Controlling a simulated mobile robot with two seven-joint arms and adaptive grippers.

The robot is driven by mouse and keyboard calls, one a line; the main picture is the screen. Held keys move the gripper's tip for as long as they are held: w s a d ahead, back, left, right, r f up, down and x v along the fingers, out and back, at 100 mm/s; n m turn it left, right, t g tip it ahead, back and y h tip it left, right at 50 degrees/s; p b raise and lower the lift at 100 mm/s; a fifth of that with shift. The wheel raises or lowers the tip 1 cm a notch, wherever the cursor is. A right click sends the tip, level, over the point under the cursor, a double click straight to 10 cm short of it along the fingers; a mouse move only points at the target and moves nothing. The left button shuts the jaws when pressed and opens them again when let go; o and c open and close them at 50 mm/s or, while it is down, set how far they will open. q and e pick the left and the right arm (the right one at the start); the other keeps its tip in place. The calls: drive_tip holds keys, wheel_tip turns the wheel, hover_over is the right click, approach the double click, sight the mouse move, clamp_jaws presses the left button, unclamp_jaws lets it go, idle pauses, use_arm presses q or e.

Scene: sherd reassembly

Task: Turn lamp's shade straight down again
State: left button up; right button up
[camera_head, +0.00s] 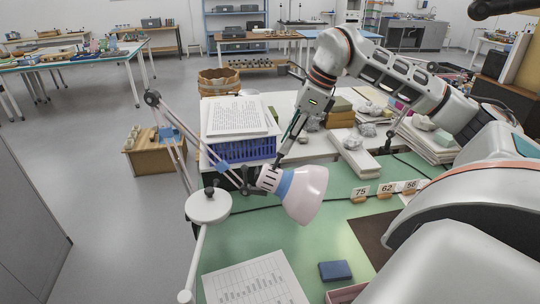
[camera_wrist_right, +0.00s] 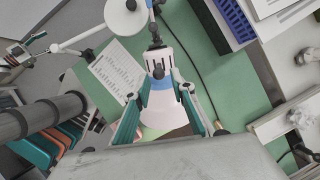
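The desk lamp's shade (camera_head: 305,195) is pale pinkish white with a blue band at its neck. In the head view it is tilted, its wide mouth toward the lower right. It also shows in the wrist view (camera_wrist_right: 163,104). The lamp's jointed arm (camera_head: 180,150) rises on the left, with a round white disc (camera_head: 208,206) near it. My right gripper (camera_head: 281,162) reaches down from above to the shade's neck end. In the wrist view its two fingers are apart, one on each side of the shade. I cannot tell whether they touch it.
A blue crate (camera_head: 240,150) with papers on top stands behind the lamp. Number tags (camera_head: 361,193) stand to the right. A printed sheet (camera_head: 255,281) and a dark blue block (camera_head: 335,270) lie in front on the green mat (camera_head: 235,240). A cable runs across the mat.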

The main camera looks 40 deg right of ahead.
sight(278, 160)
drive_tip(key=shift+x, duration=3.5)
drive_tip(key=shift+s, duration=0.15)
clamp_jaws()
